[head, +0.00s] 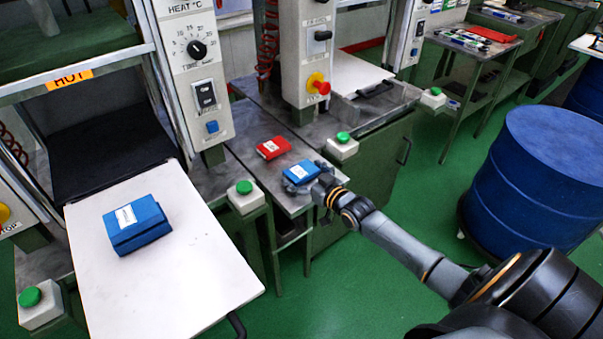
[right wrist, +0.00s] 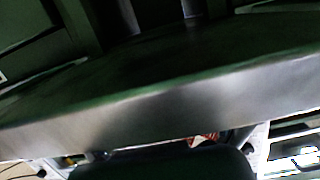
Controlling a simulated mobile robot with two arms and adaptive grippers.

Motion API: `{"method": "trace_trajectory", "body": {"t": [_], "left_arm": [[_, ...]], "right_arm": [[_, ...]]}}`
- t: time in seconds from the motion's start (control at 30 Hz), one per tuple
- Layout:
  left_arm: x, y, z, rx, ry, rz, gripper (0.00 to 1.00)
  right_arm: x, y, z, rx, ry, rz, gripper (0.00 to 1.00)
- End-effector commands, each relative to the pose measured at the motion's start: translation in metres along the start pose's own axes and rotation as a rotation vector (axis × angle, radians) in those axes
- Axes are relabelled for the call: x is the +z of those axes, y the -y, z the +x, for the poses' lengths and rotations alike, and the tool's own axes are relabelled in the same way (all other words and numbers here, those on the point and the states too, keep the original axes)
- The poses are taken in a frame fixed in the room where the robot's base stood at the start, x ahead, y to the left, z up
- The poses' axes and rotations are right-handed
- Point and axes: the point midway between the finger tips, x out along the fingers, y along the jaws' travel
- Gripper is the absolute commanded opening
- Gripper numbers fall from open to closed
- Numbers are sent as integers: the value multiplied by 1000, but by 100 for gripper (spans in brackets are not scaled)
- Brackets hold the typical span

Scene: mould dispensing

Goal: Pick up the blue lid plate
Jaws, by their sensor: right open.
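A blue plate (head: 300,171) with a white label lies on the grey metal shelf between the two presses, near its front edge. My right gripper (head: 307,182) is open at this plate, with its grey fingers around the plate's near side. I cannot tell whether they touch it. A second blue block (head: 137,224) with a white label, thicker and stepped, lies on the white board at the left. The right wrist view shows mostly a blurred metal edge (right wrist: 170,105); the plate cannot be made out there. My left gripper is not in view.
A red block (head: 272,147) lies on the shelf just left of the blue plate. Green-button boxes (head: 342,146) and (head: 245,196) stand close on either side. A blue drum (head: 540,180) stands at the right. Green floor is open between.

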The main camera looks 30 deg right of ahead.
Motion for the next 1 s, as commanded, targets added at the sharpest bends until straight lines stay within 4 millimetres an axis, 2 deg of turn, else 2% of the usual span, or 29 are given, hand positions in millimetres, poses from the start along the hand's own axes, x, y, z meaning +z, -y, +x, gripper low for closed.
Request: {"method": "trace_trajectory", "body": {"t": [0.27, 0.53, 0.83, 1.0], "left_arm": [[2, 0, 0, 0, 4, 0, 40], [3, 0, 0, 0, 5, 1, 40], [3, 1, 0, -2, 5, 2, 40], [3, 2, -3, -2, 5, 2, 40]], "right_arm": [[0, 0, 2, 0, 1, 0, 98], [0, 0, 2, 0, 1, -1, 43], [-3, 0, 2, 0, -2, -1, 41], [-17, 0, 0, -1, -4, -1, 41]]}}
